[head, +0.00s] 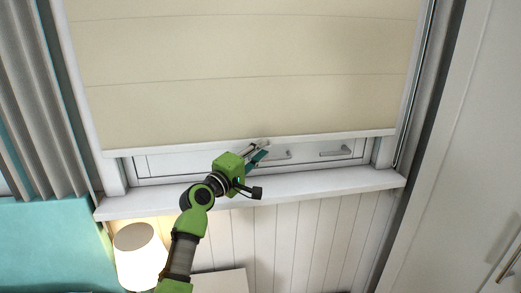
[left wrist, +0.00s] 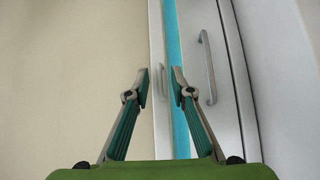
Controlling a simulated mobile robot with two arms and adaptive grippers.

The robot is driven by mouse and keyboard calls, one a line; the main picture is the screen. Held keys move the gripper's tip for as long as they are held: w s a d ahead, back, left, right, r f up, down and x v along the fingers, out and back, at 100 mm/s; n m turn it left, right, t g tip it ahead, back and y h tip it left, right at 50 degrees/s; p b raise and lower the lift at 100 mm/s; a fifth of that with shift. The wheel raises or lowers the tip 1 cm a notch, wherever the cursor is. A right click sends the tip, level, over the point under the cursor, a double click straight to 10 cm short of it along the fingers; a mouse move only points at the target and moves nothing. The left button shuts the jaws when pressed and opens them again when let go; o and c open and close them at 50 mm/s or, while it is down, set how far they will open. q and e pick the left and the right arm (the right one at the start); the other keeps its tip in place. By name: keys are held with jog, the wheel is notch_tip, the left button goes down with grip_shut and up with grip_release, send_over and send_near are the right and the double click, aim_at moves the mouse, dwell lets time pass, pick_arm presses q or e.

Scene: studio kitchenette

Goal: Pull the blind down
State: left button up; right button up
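The beige blind (head: 250,60) hangs over the upper part of the window, its white bottom bar (head: 330,136) just above the sill. A narrow strip of window shows below the bar. My left gripper (head: 262,149) is at the bar's lower edge, near the middle of the blind. In the left wrist view, the blind (left wrist: 70,70) fills the left side and the white bar (left wrist: 157,60) runs between the spread fingertips of my left gripper (left wrist: 160,84). The fingers look open; I cannot tell whether they touch the bar. My right gripper is not in view.
A white sill (head: 320,183) runs below the window. Window handles show behind the gripper, one at the right (head: 336,152). A lit lamp (head: 138,250) stands at lower left, a grey curtain (head: 35,90) hangs left, and a white cabinet (head: 470,150) stands right.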

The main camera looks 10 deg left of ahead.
pick_arm(q)
grip_shut()
notch_tip(320, 180, down, 10)
jog(key=b, duration=0.7)
jog(key=shift+r+b, duration=0.2)
jog(key=shift+b, duration=0.1)
jog(key=shift+r, duration=0.15)
grip_release()
